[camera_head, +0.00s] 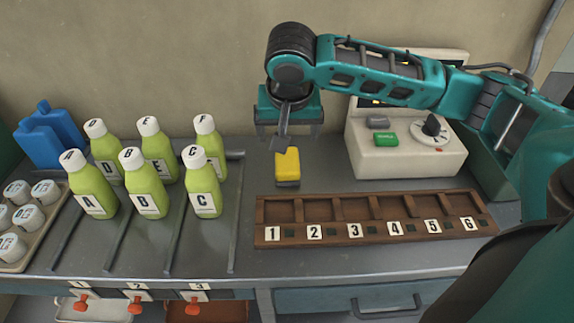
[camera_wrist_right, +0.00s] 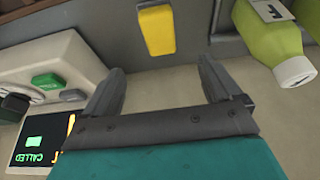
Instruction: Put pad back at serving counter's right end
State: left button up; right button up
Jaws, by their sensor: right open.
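The pad (camera_head: 287,165), a yellow block with a dark grey underside, lies on the grey counter (camera_head: 330,180) behind the numbered wooden rack and right of the bottles. It also shows in the right wrist view (camera_wrist_right: 157,30), ahead of the fingertips. My right gripper (camera_head: 288,136) is open and empty, just behind and above the pad, apart from it. In the right wrist view, nothing is between its fingers (camera_wrist_right: 161,78). My left gripper is not in view.
A wooden rack (camera_head: 370,207) numbered 1 to 6 stands in front of the pad. A white control box (camera_head: 405,158) stands to the right, under my right arm. Several green lettered bottles (camera_head: 147,190) stand left, with a cup tray (camera_head: 18,262) beyond. Bare counter surrounds the pad.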

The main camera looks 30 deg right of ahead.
aim_at(287, 160)
jog(key=b+x, duration=0.3)
jog(key=x, duration=0.9)
jog(key=shift+d+f, duration=0.1)
jog(key=shift+f, duration=0.3)
jog(key=shift+f+p, duration=0.25)
jog(key=shift+p, duration=0.1)
jog(key=c, duration=1.2)
jog(key=shift+c, duration=0.2)
